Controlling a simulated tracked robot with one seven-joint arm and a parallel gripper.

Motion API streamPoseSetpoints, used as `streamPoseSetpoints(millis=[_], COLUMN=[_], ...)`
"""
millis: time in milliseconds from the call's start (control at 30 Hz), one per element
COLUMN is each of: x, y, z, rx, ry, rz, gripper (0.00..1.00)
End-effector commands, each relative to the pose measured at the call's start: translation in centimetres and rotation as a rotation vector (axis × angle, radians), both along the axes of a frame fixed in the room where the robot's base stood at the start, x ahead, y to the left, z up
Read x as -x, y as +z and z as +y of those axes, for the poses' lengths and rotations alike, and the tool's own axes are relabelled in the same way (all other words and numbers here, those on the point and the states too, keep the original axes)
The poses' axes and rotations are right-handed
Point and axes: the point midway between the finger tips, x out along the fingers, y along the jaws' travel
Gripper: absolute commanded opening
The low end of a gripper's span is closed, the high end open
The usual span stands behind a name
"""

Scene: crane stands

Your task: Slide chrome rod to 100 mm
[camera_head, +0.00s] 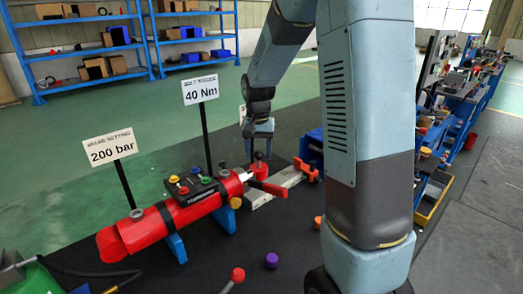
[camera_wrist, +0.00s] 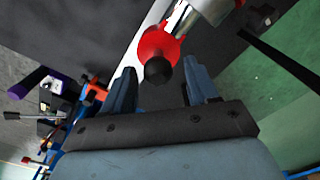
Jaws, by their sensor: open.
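The red hydraulic cylinder (camera_head: 185,212) lies on blue supports on the dark mat. A short length of chrome rod (camera_head: 246,176) shows at its right end, and the rod also shows at the top of the wrist view (camera_wrist: 183,14). A red rod end (camera_wrist: 155,42) with a dark round knob (camera_wrist: 158,70) sits at the rod's tip. My gripper (camera_head: 258,150) is above the rod end in the head view. In the wrist view my gripper (camera_wrist: 160,88) is open, with its fingers apart on either side of the knob. Contact cannot be told.
A pale rail (camera_head: 286,182) runs beyond the rod end. Signs reading 200 bar (camera_head: 110,148) and 40 Nm (camera_head: 200,90) stand on posts behind the cylinder. A valve block (camera_head: 193,182) with coloured knobs tops it. Purple (camera_head: 271,260) and orange (camera_head: 317,222) knobs are in front.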

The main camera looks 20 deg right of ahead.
Motion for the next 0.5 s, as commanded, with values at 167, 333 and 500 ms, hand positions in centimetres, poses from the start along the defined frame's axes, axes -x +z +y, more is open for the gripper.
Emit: streamPoseSetpoints(millis=[167,333,500], x=[0.01,0.00,0.01], y=[-0.03,-0.01,-0.01], z=[-0.02,-0.03,-0.04], rx=[0.000,0.000,0.000], ry=[0.000,0.000,-0.001], rz=[0.000,0.000,0.000], gripper=[0.59,0.47,0.31])
